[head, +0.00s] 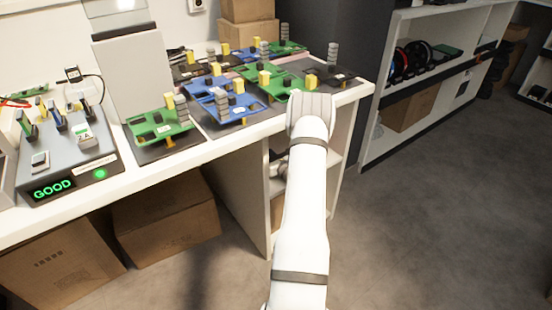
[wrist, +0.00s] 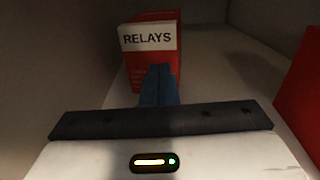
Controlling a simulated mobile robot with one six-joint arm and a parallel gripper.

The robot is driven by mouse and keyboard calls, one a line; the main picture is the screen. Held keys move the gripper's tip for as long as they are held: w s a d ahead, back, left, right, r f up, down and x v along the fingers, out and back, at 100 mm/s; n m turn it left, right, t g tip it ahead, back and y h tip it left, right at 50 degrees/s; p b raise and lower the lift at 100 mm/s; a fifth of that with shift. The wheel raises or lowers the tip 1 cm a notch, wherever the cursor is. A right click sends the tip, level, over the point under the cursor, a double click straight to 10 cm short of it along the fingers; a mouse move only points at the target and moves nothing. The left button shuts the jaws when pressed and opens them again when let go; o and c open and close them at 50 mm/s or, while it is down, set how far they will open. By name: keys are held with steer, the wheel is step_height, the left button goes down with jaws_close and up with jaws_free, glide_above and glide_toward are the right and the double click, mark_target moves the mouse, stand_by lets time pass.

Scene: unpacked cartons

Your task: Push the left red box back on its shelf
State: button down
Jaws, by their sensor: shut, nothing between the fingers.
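In the wrist view, a red box (wrist: 133,78) with a white label reading RELAYS stands upright on a pale shelf (wrist: 222,84). My gripper (wrist: 158,70) is shut and empty. Its dark blue fingertips are in front of the lower middle of the box's face; I cannot tell whether they touch it. A second red box (wrist: 302,95) shows in part at the right edge of the wrist view. In the head view my white arm hides the gripper and both red boxes.
In the head view, a white workbench (head: 190,152) carries several circuit boards and a test station (head: 70,170). Cartons (head: 165,220) stand below it. A shelf unit (head: 440,70) stands at the right, with bare grey floor in front. In the wrist view, a wall (wrist: 60,60) rises left of the labelled box.

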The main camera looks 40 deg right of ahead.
steer(key=s+p, duration=0.1)
steer(key=s, duration=0.2)
steer(key=s+a+p, duration=0.1)
steer(key=s, duration=0.3)
steer(key=s+p, duration=0.1)
steer(key=s, duration=0.3)
steer(key=shift+s+a+r, duration=0.1)
steer(key=shift+a, duration=0.2)
steer(key=shift+s, duration=0.35)
